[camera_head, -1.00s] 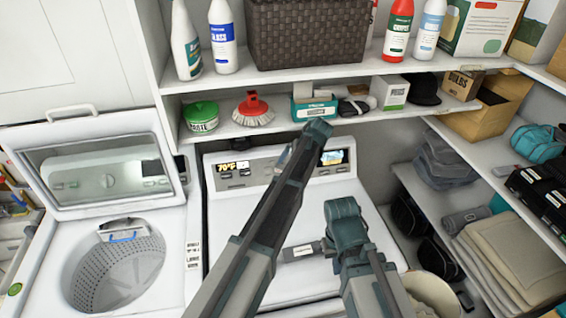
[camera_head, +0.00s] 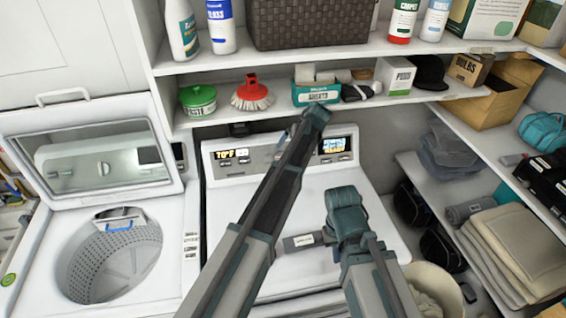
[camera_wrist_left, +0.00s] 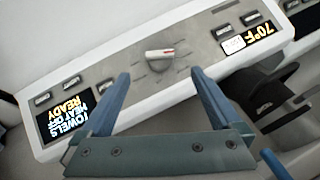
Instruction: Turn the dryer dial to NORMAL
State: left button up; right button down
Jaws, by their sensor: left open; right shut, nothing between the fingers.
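The dryer dial (camera_wrist_left: 160,62) is a grey knob with a white and red bar lying nearly level in the left wrist view. Marks around it are too small to read. My left gripper (camera_wrist_left: 159,76) is open, its two fingers apart on either side of the dial in that picture; contact cannot be told. In the head view my left arm hides the dial on the dryer panel (camera_head: 222,168). My right gripper (camera_head: 292,243) is shut and empty, low over the white dryer top (camera_head: 330,268).
An open washer (camera_head: 110,260) stands left. A shelf (camera_head: 230,128) with a green tub and red brush hangs above. Loaded shelving (camera_head: 425,165) is right.

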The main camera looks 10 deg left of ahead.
pick_arm(q)
jog(key=b+x, duration=0.7)
jog(key=x, duration=0.3)
jog(key=shift+f+b, duration=0.1)
jog(key=shift+b, duration=0.3)
jog(key=shift+c, duration=0.3)
jog(key=c, duration=1.3)
